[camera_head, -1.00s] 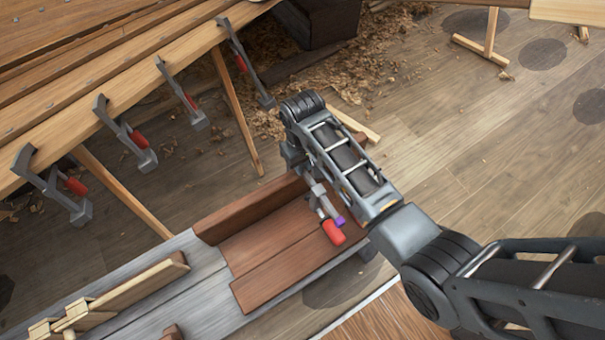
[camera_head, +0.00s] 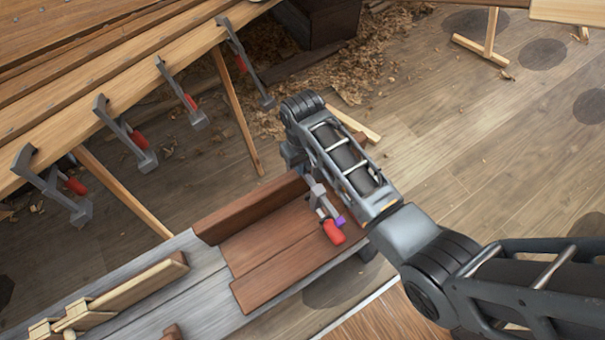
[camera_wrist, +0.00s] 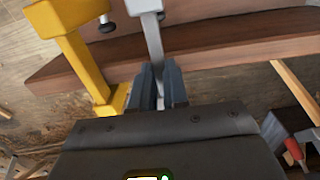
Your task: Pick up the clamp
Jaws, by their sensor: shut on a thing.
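In the wrist view, my gripper (camera_wrist: 159,90) has its two dark fingers closed around the grey bar of a clamp (camera_wrist: 153,42), which runs up out of the frame in front of a brown board. A yellow clamp (camera_wrist: 80,55) stands just left of the fingers, apart from them. In the head view, a grey clamp with a red handle and a purple part (camera_head: 333,232) shows over the brown boards, beside my forearm. My fingers are hidden there behind the arm, so I cannot tell from that view whether they hold this clamp.
Brown boards (camera_head: 275,255) lie on the grey bench (camera_head: 205,290), with an upright board (camera_head: 250,208) along the back edge. Pale wooden pieces (camera_head: 135,285) lie at left. Several red-handled clamps (camera_head: 130,135) hang on the hull plank. Floor at right is mostly clear.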

